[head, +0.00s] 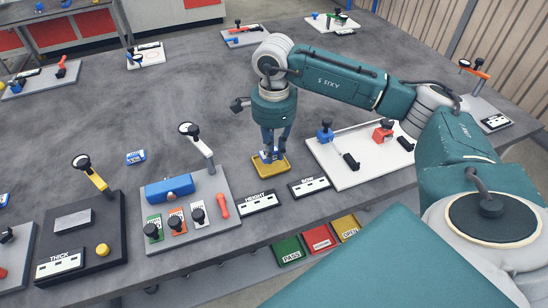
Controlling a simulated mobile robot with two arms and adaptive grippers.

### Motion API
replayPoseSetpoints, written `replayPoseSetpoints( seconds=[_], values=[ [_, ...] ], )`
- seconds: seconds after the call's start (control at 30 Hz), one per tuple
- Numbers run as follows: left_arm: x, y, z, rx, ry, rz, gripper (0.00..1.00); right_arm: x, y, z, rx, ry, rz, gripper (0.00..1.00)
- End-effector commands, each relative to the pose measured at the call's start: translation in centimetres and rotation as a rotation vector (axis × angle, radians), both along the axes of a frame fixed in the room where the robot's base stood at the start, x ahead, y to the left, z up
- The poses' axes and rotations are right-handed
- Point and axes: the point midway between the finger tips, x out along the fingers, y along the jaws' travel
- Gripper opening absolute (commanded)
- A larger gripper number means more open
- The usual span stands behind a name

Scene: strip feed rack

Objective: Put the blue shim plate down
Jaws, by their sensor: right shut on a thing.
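My right gripper (272,150) points straight down and is shut on a small blue plate (267,157), which its fingers partly hide. The blue plate is low over a yellow tray (284,171) on the grey table. I cannot tell whether it touches the tray. Another blue piece with a white label (135,157) lies flat on the open table to the left. A further blue piece (4,200) shows at the left edge. My left gripper is not in view.
Right of the gripper is a white board (352,178) with blue and red blocks. Left is a grey fixture (226,233) with an upright lever and a blue cylinder. HEIGHT (260,203) and BOW (310,186) labels lie in front. Green, red and yellow bins (318,239) sit below the edge.

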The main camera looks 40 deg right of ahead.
Motion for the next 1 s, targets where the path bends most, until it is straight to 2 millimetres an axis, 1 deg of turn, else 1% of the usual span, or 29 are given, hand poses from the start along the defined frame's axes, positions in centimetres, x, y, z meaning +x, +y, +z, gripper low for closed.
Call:
replayPoseSetpoints(
  seconds=[0.1,0.2,0.3,0.5,0.63,0.67,0.7,0.73,1.0],
  values=[
    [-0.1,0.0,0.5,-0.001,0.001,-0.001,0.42,-0.2,0.0,-2.0,-0.001,0.005,0.0,0.0],
    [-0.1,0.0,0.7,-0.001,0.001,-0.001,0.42,-0.1,0.0,-3.1,0.0,0.003,0.001,0.0],
    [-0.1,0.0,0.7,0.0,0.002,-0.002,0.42,-0.1,0.0,-3.5,-0.001,0.001,0.001,0.0],
    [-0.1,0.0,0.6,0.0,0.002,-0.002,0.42,0.0,0.0,-3.5,-0.001,0.001,0.001,0.0],
    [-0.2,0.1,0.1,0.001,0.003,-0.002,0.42,-0.1,0.0,-4.0,-0.001,0.001,0.001,0.0],
    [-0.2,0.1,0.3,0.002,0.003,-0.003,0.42,-0.1,0.0,-3.8,-0.001,0.001,0.001,0.21],
    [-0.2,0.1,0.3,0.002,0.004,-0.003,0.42,-0.1,0.0,-3.8,-0.001,0.001,0.001,0.29],
    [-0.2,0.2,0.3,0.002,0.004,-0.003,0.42,-0.1,0.0,-3.8,-0.001,0.002,0.001,0.34],
    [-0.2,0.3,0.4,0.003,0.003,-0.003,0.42,-0.1,0.0,-3.7,-0.001,0.002,0.001,0.34]
  ],
)
